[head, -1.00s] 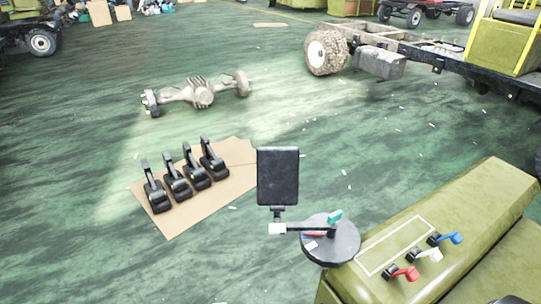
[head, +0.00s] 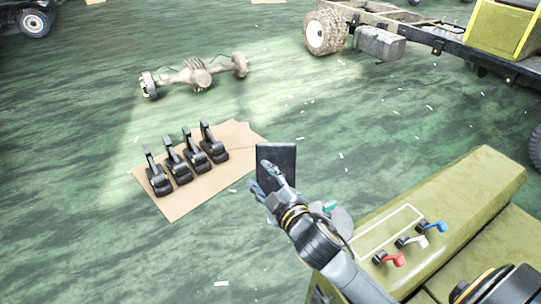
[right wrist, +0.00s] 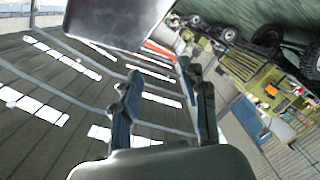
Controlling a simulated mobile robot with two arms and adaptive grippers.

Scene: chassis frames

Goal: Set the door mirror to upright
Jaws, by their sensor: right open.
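The door mirror (head: 283,159) is a dark rectangular panel near the middle of the head view, and its panel looks roughly upright. My right gripper (head: 264,180) is open in front of its lower left part, and the hand hides the lower part and the mirror's arm. In the right wrist view the mirror (right wrist: 118,18) fills the top, just beyond the open fingers of the right gripper (right wrist: 161,75). I cannot tell whether the fingers touch it. My left gripper is not in view.
An olive body panel (head: 470,185) with red, white and blue levers (head: 405,242) lies to the right. Several black pedals (head: 190,160) stand on a cardboard sheet (head: 180,206) on the green floor. An axle (head: 195,75) and a chassis frame (head: 440,38) lie farther back.

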